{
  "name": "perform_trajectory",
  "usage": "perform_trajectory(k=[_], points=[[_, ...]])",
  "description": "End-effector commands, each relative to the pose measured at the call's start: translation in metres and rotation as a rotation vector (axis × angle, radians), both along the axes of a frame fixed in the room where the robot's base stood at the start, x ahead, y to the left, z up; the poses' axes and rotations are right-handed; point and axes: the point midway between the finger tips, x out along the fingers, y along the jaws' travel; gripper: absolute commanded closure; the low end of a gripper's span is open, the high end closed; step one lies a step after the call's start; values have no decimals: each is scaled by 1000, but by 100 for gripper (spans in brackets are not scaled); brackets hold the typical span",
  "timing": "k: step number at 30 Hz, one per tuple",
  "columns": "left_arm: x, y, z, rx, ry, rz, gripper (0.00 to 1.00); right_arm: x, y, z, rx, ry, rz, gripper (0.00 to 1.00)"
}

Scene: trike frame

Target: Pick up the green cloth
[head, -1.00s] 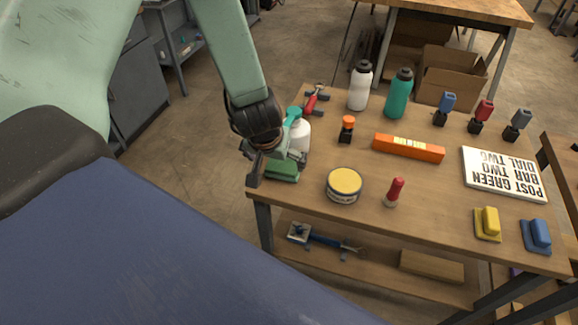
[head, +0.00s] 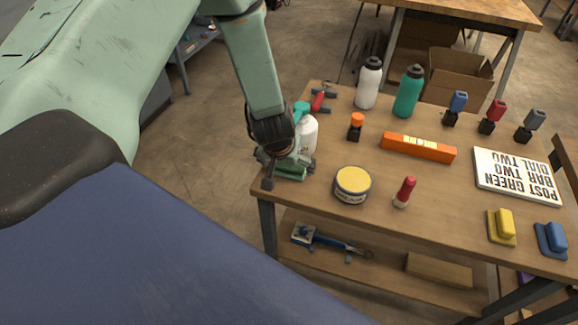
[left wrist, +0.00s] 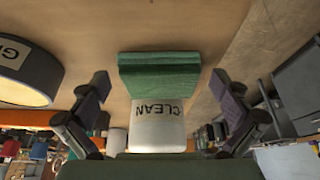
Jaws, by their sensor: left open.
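The green cloth (left wrist: 158,75) is a folded pad lying on the wooden table (head: 328,222) near its left edge. In the head view the cloth (head: 290,173) shows only in part below my left gripper (head: 285,170), which hides the rest. In the left wrist view my left gripper (left wrist: 163,100) is open, with one finger on each side of the cloth and nothing held. A white spray bottle labelled CLEAN (left wrist: 157,130) stands beside the cloth; in the head view it (head: 308,134) is right behind the gripper. My right gripper is not in view.
A yellow-topped tin (head: 352,184) and a red-capped bottle (head: 404,192) stand right of the cloth. An orange-capped bottle (head: 355,126), an orange box (head: 418,147) and a lettered sign (head: 515,176) are farther right. The table's front-left is clear.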

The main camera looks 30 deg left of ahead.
Motion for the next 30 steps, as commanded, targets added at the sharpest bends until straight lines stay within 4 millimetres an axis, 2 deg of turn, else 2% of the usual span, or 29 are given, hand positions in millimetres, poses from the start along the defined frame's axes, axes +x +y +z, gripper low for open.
perform_trajectory(k=[2,18,26,30], points=[[0,0,1,0,0,-1,2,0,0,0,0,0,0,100],[-1,0,0,0,1,0,47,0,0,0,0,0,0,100],[-1,0,1,0,2,-1,47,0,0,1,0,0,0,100],[-1,0,10,0,1,0,47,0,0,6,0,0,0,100]])
